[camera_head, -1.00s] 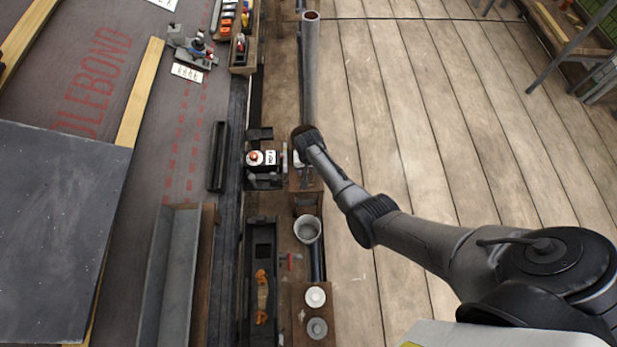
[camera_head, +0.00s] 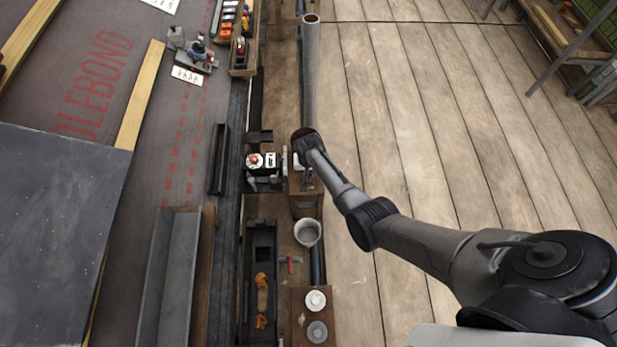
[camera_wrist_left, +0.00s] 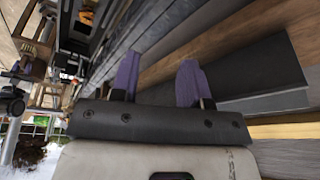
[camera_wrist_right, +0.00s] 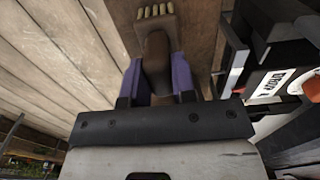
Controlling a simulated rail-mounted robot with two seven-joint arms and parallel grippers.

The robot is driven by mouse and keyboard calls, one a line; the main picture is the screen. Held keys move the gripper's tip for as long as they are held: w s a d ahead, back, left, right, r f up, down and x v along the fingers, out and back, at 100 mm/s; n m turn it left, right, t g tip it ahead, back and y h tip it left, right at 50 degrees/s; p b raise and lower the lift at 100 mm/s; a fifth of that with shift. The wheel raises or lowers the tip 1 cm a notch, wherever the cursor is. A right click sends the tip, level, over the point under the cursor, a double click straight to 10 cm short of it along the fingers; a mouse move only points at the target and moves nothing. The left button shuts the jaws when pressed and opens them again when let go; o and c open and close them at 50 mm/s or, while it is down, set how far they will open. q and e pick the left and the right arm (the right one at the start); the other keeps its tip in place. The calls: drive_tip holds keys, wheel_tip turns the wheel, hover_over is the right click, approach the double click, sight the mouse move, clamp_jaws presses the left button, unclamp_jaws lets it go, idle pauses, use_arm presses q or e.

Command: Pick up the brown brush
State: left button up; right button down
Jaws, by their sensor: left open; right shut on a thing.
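The brown brush (camera_wrist_right: 156,48) shows in the right wrist view, with its broad head and pale bristle tufts at the top. My right gripper (camera_wrist_right: 157,78) has its purple fingers on either side of the brush's handle and is shut on it. In the head view my right arm reaches down to the narrow wooden ledge (camera_head: 306,208), and the brush is not clearly visible there. My left gripper (camera_wrist_left: 157,80) is open with nothing between its fingers; it is outside the head view.
A black holder with a white-labelled container (camera_head: 270,160) stands left of my right gripper. A grey bucket (camera_head: 307,232), a long black tray (camera_head: 262,285) and two round lids (camera_head: 316,300) are nearer. A grey pipe (camera_head: 310,70) lies beyond.

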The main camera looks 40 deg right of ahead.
drive_tip(key=shift+r, duration=0.15)
drive_tip(key=shift+r+p, duration=0.5)
drive_tip(key=shift+p, duration=0.05)
wheel_tip(320, 180, up, 4)
drive_tip(key=p, duration=0.3)
drive_tip(key=shift+s+f, duration=0.1)
drive_tip(key=s+d+r+p, duration=0.2)
drive_tip(key=s+r+p, duration=0.1)
drive_tip(key=s+p, duration=0.1)
drive_tip(key=s+d+r+p, duration=0.2)
drive_tip(key=s+r+p, duration=0.1)
drive_tip(key=s, duration=0.3)
drive_tip(key=shift+s+d+p, duration=0.25)
drive_tip(key=shift+d+p, duration=0.05)
drive_tip(key=shift+p, duration=0.05)
